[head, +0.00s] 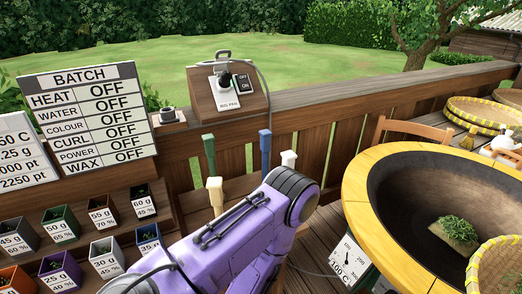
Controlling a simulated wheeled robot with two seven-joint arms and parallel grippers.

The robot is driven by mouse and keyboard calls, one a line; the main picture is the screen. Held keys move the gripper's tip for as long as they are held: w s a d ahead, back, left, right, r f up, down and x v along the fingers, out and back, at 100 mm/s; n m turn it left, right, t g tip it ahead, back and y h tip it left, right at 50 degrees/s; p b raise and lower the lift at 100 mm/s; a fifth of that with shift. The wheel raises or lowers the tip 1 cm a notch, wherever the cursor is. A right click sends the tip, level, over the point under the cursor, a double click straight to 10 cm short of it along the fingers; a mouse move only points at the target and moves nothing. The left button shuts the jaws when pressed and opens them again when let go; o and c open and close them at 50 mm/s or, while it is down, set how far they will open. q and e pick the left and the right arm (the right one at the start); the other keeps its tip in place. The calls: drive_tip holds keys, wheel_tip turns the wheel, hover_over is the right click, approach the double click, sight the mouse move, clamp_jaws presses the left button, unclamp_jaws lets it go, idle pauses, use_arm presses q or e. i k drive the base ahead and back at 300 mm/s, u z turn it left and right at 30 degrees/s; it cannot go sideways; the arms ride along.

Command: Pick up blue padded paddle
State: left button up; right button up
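A blue handle (265,148), which looks like the blue paddle's, stands upright by the wooden railing in the middle of the head view. Its lower part and any padding are hidden behind my purple arm. A green handle (209,152) and a cream one (215,192) stand to its left, and a white one (289,159) to its right. My purple arm rises from the bottom edge and bends down in front of these handles. Neither of my grippers shows, so their distance from the blue handle cannot be told.
A large dark pan with a yellow rim (361,184) fills the right side, with a clump of green leaves (455,232) inside. A wicker basket (497,268) overlaps its right edge. Several labelled boxes stand on shelves at left, below the batch board (83,80). A switch box (228,90) sits on the railing.

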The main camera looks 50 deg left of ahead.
sight(265, 135)
drive_tip(key=u, duration=1.55)
drive_tip(key=i, duration=0.2)
drive_tip(key=z, duration=0.1)
